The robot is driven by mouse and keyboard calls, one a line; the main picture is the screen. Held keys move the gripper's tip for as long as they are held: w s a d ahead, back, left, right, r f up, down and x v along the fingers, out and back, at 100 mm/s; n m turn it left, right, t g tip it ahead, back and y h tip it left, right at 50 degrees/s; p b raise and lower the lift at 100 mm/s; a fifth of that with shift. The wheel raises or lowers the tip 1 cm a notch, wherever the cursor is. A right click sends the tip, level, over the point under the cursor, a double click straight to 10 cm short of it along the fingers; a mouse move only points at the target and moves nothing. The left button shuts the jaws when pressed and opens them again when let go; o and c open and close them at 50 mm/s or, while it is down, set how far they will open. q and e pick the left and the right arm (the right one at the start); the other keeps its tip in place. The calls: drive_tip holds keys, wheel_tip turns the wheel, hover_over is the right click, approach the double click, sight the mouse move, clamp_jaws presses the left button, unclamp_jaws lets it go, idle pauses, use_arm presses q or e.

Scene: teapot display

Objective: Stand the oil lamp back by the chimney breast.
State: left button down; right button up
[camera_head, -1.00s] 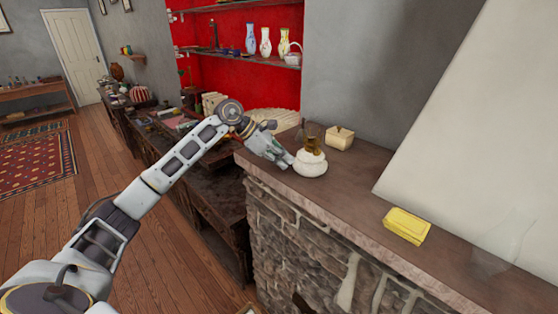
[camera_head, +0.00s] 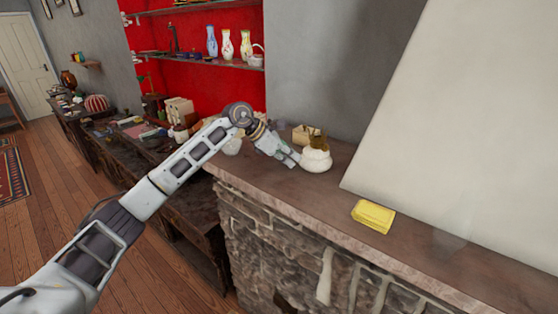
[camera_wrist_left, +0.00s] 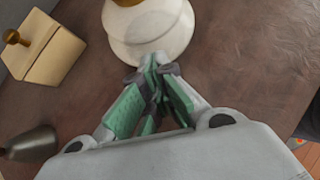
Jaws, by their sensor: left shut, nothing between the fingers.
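The oil lamp (camera_head: 316,161), with a round white body and a brown top, stands upright on the mantel shelf. The pale sloping chimney breast (camera_head: 465,100) rises to its right, with bare shelf between them. My left gripper (camera_head: 297,160) is shut and empty, its tips at the left side of the lamp. In the left wrist view the closed green-padded fingers (camera_wrist_left: 152,68) meet the lower edge of the white lamp body (camera_wrist_left: 150,28), touching or nearly so. The lamp's top is cut off there. My right gripper is not in view.
A cream box with a brown knob (camera_head: 302,133) stands just behind the lamp; it also shows in the left wrist view (camera_wrist_left: 50,55).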

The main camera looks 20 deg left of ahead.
sight(302, 156)
use_arm(q)
drive_tip(key=shift+w+d, duration=0.35)
drive_tip(key=shift+d, duration=0.3)
drive_tip(key=shift+w+d, duration=0.4)
drive_tip(key=shift+d, duration=0.3)
drive_tip(key=shift+w+d, duration=0.35)
drive_tip(key=shift+d, duration=0.3)
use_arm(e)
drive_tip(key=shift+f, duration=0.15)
use_arm(q)
drive_tip(key=shift+a, duration=0.1)
drive_tip(key=shift+s+a+f+b, duration=0.1)
drive_tip(key=shift+s+a+b, duration=0.1)
drive_tip(key=shift+a+b, duration=0.15)
drive_tip(key=s+a, duration=0.1)
drive_tip(key=a, duration=0.1)
drive_tip(key=s+a+r+b, duration=0.1)
drive_tip(key=a, duration=0.1)
drive_tip(key=shift+s+r, duration=0.15)
drive_tip(key=shift+s, duration=0.05)
drive_tip(key=shift+v, duration=0.75)
drive_tip(key=b+v, duration=0.1)
drive_tip(key=v, duration=0.5)
drive_tip(key=shift+r+b, duration=0.3)
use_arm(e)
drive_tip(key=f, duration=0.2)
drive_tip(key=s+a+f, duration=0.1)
